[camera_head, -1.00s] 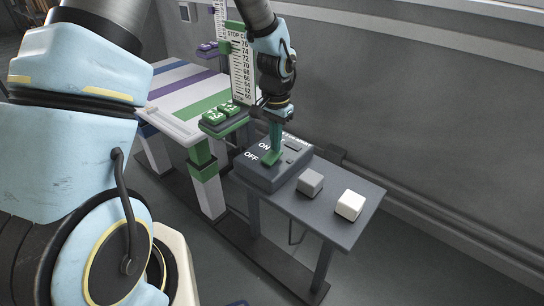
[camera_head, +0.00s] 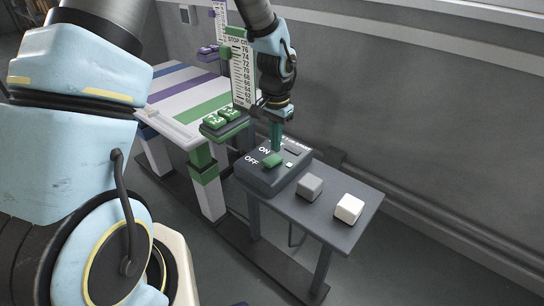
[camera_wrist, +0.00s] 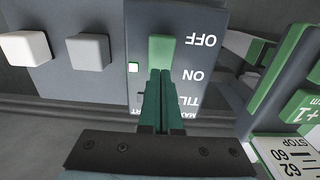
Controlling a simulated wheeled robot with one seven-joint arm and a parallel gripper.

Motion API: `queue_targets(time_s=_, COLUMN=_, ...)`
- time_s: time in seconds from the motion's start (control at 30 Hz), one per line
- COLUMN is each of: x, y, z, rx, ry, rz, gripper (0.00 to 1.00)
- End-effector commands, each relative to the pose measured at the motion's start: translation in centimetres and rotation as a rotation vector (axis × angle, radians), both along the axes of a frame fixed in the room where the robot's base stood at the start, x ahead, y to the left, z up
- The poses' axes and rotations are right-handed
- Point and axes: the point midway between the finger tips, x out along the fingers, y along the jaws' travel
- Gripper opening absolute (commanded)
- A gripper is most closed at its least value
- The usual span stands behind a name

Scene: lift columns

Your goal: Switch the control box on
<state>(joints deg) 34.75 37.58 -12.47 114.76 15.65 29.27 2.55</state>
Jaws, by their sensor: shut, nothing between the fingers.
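The control box (camera_head: 262,182) is a dark grey box with ON and OFF labels, on a small grey table. Its green switch (camera_head: 272,160) also shows in the wrist view (camera_wrist: 162,48), beside the labels and nearer OFF than the far end of ON. A small pale indicator (camera_head: 289,165) shows on the box top, bright in the wrist view (camera_wrist: 133,67). My gripper (camera_head: 276,150) points down over the box, its green fingers shut and empty. In the wrist view its fingertips (camera_wrist: 159,72) are right at the switch's ON-side edge; I cannot tell whether they touch.
A grey cube (camera_head: 309,186) and a white cube (camera_head: 349,208) sit on the table right of the box. Green buttons (camera_head: 222,119) and a numbered scale (camera_head: 243,75) stand to the left, by a striped platform (camera_head: 185,92). A wall runs behind.

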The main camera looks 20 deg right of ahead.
Motion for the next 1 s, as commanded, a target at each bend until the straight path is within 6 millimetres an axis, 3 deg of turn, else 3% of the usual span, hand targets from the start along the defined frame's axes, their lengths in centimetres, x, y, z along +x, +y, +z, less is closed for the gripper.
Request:
queue_targets(time_s=0.53, x=0.0, y=0.0, z=4.5, rx=-0.001, ry=0.0, rz=0.0, gripper=0.0)
queue_targets(time_s=1.0, x=0.0, y=0.0, z=4.7, rx=-0.001, ry=0.0, rz=0.0, gripper=0.0)
